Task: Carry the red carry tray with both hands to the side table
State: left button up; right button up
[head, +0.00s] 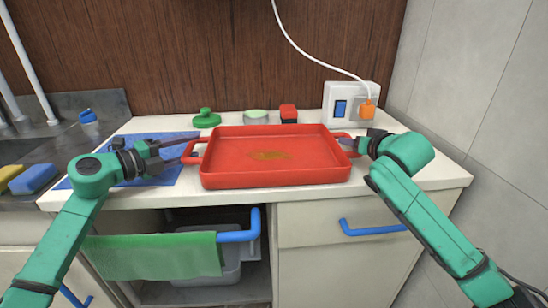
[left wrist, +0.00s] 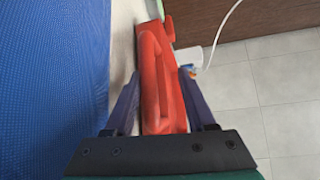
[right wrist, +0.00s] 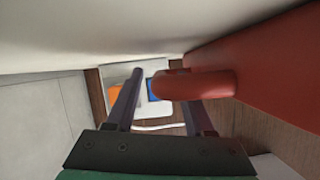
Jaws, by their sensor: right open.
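The red carry tray (head: 275,180) sits flat on the counter, with a yellow-brown mark on its floor. My left gripper (head: 185,147) is at the tray's left handle. In the left wrist view the open fingers (left wrist: 160,98) stand on either side of the red handle (left wrist: 153,85), with gaps visible. My right gripper (head: 358,143) is at the right handle. In the right wrist view its fingers (right wrist: 162,100) are open and the red handle (right wrist: 195,85) partly hides one of them. The side table is not in view.
A blue mat (head: 175,175) lies under my left gripper. Behind the tray are a green lidded item (head: 207,119), a pale green round item (head: 255,115), a red-topped block (head: 288,113) and a socket with an orange plug (head: 366,110). A green cloth (head: 155,256) hangs below the counter.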

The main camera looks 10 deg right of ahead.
pick_arm(q)
jog(key=shift+s+a+f, duration=0.1)
jog(key=shift+s+f, duration=0.05)
jog(key=shift+f, duration=0.8)
pick_arm(e)
jog(key=shift+f, duration=0.15)
pick_arm(q)
jog(key=v, duration=0.3)
jog(key=r+v, duration=0.1)
jog(key=v, duration=0.3)
jog(key=shift+a+r, duration=0.15)
pick_arm(e)
jog(key=shift+w+a+f, duration=0.1)
jog(key=shift+w+a, duration=0.25)
jog(key=shift+w, duration=0.1)
pick_arm(q)
jog(key=shift+s+a+r, duration=0.15)
jog(key=shift+s+r, duration=0.05)
jog(key=shift+r, duration=0.05)
pick_arm(e)
jog(key=shift+d, duration=0.1)
pick_arm(q)
jog(key=shift+r, duration=0.1)
pick_arm(e)
jog(key=v, duration=1.2)
jog(key=shift+w, duration=0.1)
pick_arm(q)
jog(key=o, duration=0.8)
jog(key=shift+c, duration=0.2)
